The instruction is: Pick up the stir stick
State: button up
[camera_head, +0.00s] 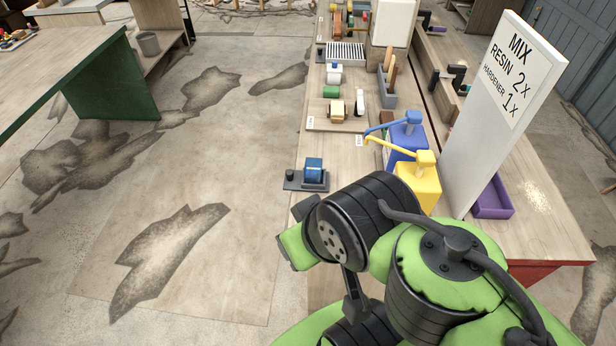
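Thin wooden sticks (392,68), which look like stir sticks, stand upright in a small grey holder (388,98) on the long wooden bench. They are close together, and I cannot tell exactly how many there are. My arm fills the lower right of the view, over the bench's near end, well short of the sticks. My gripper's fingers do not show, so I cannot see whether they hold anything.
A blue pump container (401,142) and a yellow one (419,184) stand between my arm and the holder. A tall white sign (493,110) rises to their right, beside a purple tray (493,200). A small scale (307,181) sits near the left edge. Open floor lies left.

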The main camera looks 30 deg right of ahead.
aim_at(393, 59)
jog(key=j+u, duration=0.6)
jog(key=i+j+u, duration=0.5)
jog(key=j+u, duration=0.15)
jog(key=j, duration=0.2)
jog(key=i+z, duration=0.75)
jog(key=i+j+z, duration=0.1)
jog(key=z, duration=0.3)
jog(key=i+l+z, duration=0.25)
jog(key=z, duration=0.25)
jog(key=i+z, duration=0.85)
jog(key=z, duration=0.15)
jog(key=i+j+z, duration=0.2)
jog(key=i+z, duration=0.3)
jog(key=i+j+z, duration=0.2)
jog(key=z, duration=0.25)
jog(key=i+j+z, duration=0.1)
jog(key=i+z, duration=0.15)
jog(key=z, duration=0.2)
jog(key=i+j+z, duration=0.15)
jog(key=z, duration=0.3)
jog(key=i+l+z, duration=0.1)
jog(key=z, duration=1.3)
jog(key=i+j, duration=0.05)
